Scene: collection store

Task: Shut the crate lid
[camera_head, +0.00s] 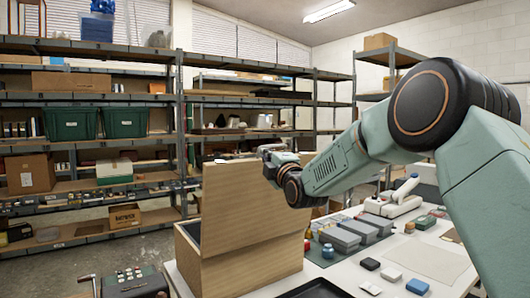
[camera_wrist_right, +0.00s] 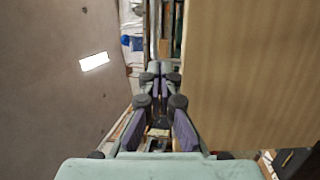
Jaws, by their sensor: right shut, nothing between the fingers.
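The wooden crate (camera_head: 253,268) stands on the white table in the head view. Its lid (camera_head: 238,212) is open and stands upright, with the dark inside of the crate showing at the left. My right gripper (camera_head: 268,152) is at the upper right of the lid, by its top edge, and the lid hides part of it. In the wrist view my right gripper (camera_wrist_right: 159,70) is shut and empty. There the lid's broad wooden face (camera_wrist_right: 250,75) fills the right side, close beside the fingers. Contact cannot be told. My left gripper is not in view.
On the table (camera_head: 440,264), right of the crate, are several grey boxes (camera_head: 340,239), a blue jar (camera_head: 327,251), small blocks and a white device (camera_head: 393,203). A dark tray (camera_head: 315,289) lies in front. Loaded shelves (camera_head: 90,100) stand behind. A dark knobbed device (camera_head: 133,283) sits lower left.

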